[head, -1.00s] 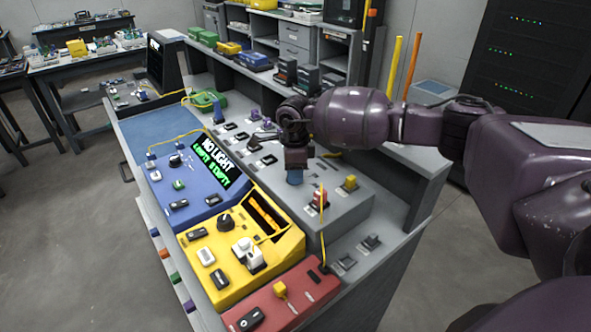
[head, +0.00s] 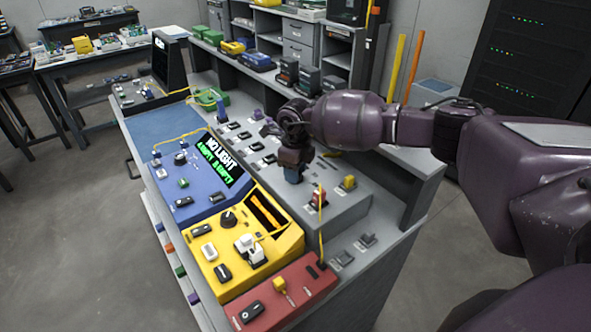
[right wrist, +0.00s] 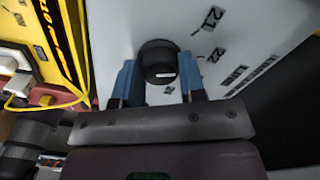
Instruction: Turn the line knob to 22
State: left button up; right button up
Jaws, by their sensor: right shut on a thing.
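The line knob (right wrist: 160,62) is a round black knob on a light grey panel (right wrist: 115,25). In the right wrist view my right gripper (right wrist: 158,82) has one blue finger on each side of the knob, shut on it. A short white mark shows on the knob's near side. The labels 21 (right wrist: 213,18) and 22 (right wrist: 213,56), with LINE lettering beside them, are to the right of the knob. In the head view the right gripper (head: 293,174) points down onto the grey console and hides the knob. My left gripper is not in view.
A red switch (head: 317,197) and a yellow one (head: 348,183) stand close to the right gripper. The yellow unit (head: 205,265), the red unit (head: 312,282) and the blue unit (head: 200,200), whose screen reads NO LIGHT, are in front. Yellow cables run across the units.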

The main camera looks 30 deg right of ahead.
jog(key=o, duration=0.9)
jog(key=shift+r, duration=0.55)
pick_arm(q)
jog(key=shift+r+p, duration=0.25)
jog(key=shift+p, duration=0.05)
pick_arm(e)
notch_tip(320, 180, up, 10)
jog(key=shift+f, duration=0.1)
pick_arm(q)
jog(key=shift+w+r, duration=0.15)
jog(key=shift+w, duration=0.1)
pick_arm(e)
jog(key=shift+f, duration=0.1)
